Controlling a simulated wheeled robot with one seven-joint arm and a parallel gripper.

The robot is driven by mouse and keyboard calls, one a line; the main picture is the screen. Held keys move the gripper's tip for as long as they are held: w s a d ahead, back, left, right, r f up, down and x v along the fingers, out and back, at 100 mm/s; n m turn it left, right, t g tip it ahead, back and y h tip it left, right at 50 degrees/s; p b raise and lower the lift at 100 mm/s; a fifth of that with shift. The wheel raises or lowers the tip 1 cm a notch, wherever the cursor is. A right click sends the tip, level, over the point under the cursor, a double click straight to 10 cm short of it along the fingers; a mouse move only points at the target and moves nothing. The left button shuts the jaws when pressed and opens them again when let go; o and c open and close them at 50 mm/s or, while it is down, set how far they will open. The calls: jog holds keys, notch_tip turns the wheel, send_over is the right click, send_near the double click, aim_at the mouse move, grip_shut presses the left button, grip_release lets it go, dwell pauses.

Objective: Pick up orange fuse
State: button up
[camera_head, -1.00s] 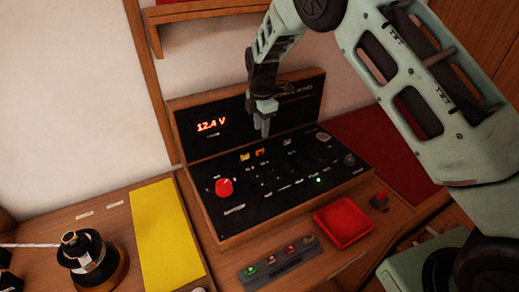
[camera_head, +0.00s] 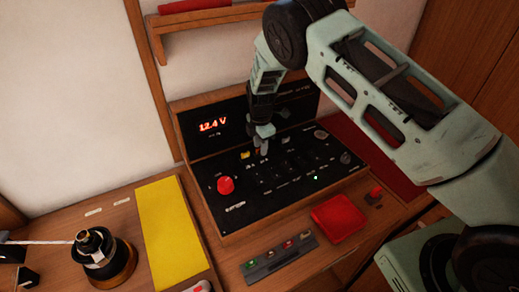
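My gripper (camera_head: 262,147) points down at the upper part of the black control panel (camera_head: 300,190), close to the row of fuses. Its fingertips are small and dark here, and I cannot tell whether they are apart or closed on something. The orange fuse is hidden at or behind the fingertips. A yellow fuse (camera_head: 245,155) sits in the panel just left of my gripper.
The panel carries a red knob (camera_head: 225,185), and its upright back shows a lit 12.4 V display (camera_head: 212,125). A red tray (camera_head: 338,218) and a strip of coloured buttons (camera_head: 279,258) lie in front. A yellow mat (camera_head: 170,235) and a dark spool (camera_head: 98,252) are at left.

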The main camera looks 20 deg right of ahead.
grip_shut()
jog(key=shift+r, duration=0.2)
jog(key=shift+r+b, duration=0.65)
jog(key=shift+b, duration=0.2)
jog(key=shift+s+d+r+b, duration=0.1)
jog(key=shift+s+r+b, duration=0.5)
jog(key=shift+r+b, duration=0.2)
jog(key=s+d+b, duration=0.1)
jog(key=s+b, duration=0.1)
jog(key=s, duration=0.3)
jog(key=s+d+b, duration=0.1)
jog(key=s+b, duration=0.1)
jog(key=s, duration=0.3)
jog(key=s+d+b, duration=0.1)
jog(key=s+b, duration=0.1)
jog(key=s, duration=0.3)
jog(key=shift+s+d+b, duration=0.1)
jog(key=shift+s+b, duration=0.2)
jog(key=shift+s, duration=0.1)
jog(key=shift+s+r, duration=0.3)
jog(key=shift+s, duration=0.05)
jog(key=shift+r+p, duration=0.65)
